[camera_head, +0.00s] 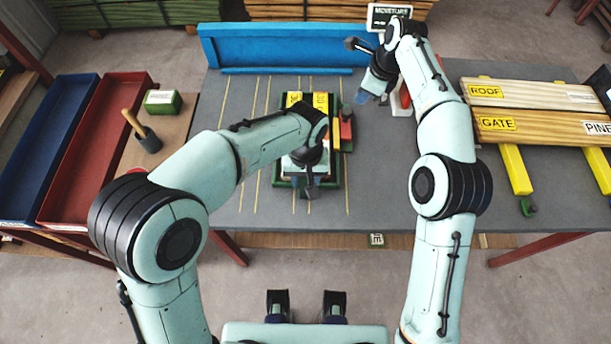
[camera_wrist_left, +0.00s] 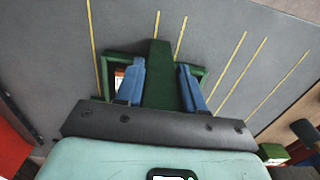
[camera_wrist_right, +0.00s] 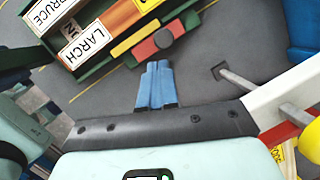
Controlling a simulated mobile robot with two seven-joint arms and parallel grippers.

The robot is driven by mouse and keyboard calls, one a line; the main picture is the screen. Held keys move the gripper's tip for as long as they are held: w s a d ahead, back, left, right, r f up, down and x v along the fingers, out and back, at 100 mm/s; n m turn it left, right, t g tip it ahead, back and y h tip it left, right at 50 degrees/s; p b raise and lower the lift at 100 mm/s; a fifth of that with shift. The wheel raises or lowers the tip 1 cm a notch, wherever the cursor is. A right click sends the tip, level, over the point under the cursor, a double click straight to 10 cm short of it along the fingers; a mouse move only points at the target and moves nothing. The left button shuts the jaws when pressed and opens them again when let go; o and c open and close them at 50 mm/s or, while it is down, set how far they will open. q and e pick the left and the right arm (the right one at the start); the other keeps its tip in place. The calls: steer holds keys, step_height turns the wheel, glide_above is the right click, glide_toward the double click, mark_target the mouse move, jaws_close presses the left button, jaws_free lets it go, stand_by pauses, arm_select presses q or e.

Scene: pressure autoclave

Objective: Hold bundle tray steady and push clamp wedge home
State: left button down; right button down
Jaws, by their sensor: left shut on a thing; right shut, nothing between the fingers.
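The green bundle tray (camera_head: 335,180) lies on the grey bench, with labelled timber pieces in it, including LARCH (camera_wrist_right: 87,43) and SPRUCE (camera_wrist_right: 52,12). My left gripper (camera_head: 307,187) is over its near end. In the left wrist view my blue fingers (camera_wrist_left: 160,88) stand on both sides of the tray's green handle bar (camera_wrist_left: 159,62), gripping it. A red clamp piece with a dark round knob (camera_head: 346,132), likely the wedge, sits on the tray's right side; it also shows in the right wrist view (camera_wrist_right: 146,50). My right gripper (camera_head: 361,97) is shut, empty and apart from it.
A blue upright board (camera_head: 285,45) closes the bench's back. A MOVEMENT sign (camera_head: 389,17) stands behind my right gripper. Labelled boards (camera_head: 540,95) lie at right. Red (camera_head: 95,150) and blue (camera_head: 45,140) bins, a mallet (camera_head: 147,138) and a green box (camera_head: 163,103) are at left.

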steer(key=a+n+h, duration=0.1)
steer(key=n, duration=0.4)
steer(key=n+h, duration=0.3)
steer(key=n, duration=0.8)
glide_above(346, 134)
steer(key=shift+s+a+f, duration=0.1)
steer(key=shift+s+f, duration=0.05)
steer(key=shift+f, duration=3.9)
steer(key=shift+f, duration=0.15)
steer(key=shift+s+x, duration=0.15)
steer(key=shift+x, duration=0.65)
steer(key=shift+s+x, duration=0.15)
steer(key=shift+x, duration=0.6)
steer(key=shift+a+f, duration=0.15)
steer(key=shift+a, duration=0.05)
steer(key=d+v, duration=0.1)
steer(key=v, duration=0.6)
steer(key=shift+s+r, duration=0.25)
steer(key=shift+s, duration=0.1)
